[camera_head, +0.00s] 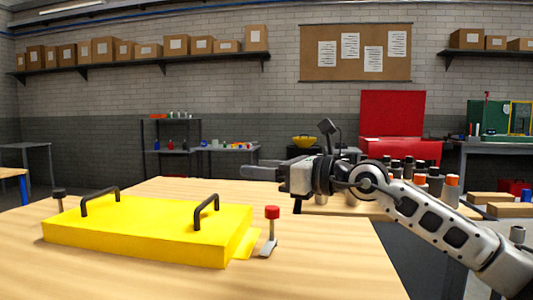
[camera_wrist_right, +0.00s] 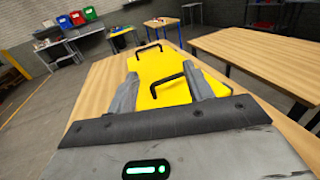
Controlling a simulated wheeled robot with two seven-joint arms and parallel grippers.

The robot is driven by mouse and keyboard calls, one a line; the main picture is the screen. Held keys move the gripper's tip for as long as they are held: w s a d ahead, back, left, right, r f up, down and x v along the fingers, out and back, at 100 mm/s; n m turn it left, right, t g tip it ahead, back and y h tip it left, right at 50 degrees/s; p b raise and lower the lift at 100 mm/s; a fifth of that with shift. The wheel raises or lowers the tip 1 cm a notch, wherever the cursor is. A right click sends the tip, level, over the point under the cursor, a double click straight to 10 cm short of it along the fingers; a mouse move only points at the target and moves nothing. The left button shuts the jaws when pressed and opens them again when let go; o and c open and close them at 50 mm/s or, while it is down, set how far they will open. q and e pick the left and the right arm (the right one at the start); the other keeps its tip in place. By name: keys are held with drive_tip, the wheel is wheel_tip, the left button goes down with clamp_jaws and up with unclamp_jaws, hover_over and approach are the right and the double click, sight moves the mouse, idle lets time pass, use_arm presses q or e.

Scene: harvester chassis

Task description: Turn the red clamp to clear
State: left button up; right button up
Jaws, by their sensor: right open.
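The red clamp (camera_head: 271,213) stands at the right end of the yellow chassis panel (camera_head: 150,232). Its red knob tops a thin upright stem, with a grey foot beside the panel's yellow tab. A dark-knobbed clamp (camera_head: 59,194) stands at the panel's far left. My right gripper (camera_head: 258,170) is in the air above and behind the red clamp, pointing left and apart from it. In the right wrist view, its two grey fingers (camera_wrist_right: 164,92) are apart with nothing held, and the panel shows beyond them. The red clamp is not visible there. My left gripper is out of view.
Two black handles (camera_head: 207,209) rise from the panel's top. The wooden table (camera_head: 325,262) is bare to the right of the red clamp. Several dark and orange-topped cylinders (camera_head: 435,183) stand behind my right arm. Another wooden table (camera_wrist_right: 255,55) shows in the wrist view.

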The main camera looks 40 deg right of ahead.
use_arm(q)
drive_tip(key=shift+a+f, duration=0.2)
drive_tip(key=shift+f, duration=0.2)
use_arm(e)
drive_tip(key=s+a+r, duration=0.3)
drive_tip(key=s+a, duration=0.1)
drive_tip(key=s, duration=0.1)
drive_tip(key=shift+s+a, duration=0.3)
drive_tip(key=shift+s, duration=0.1)
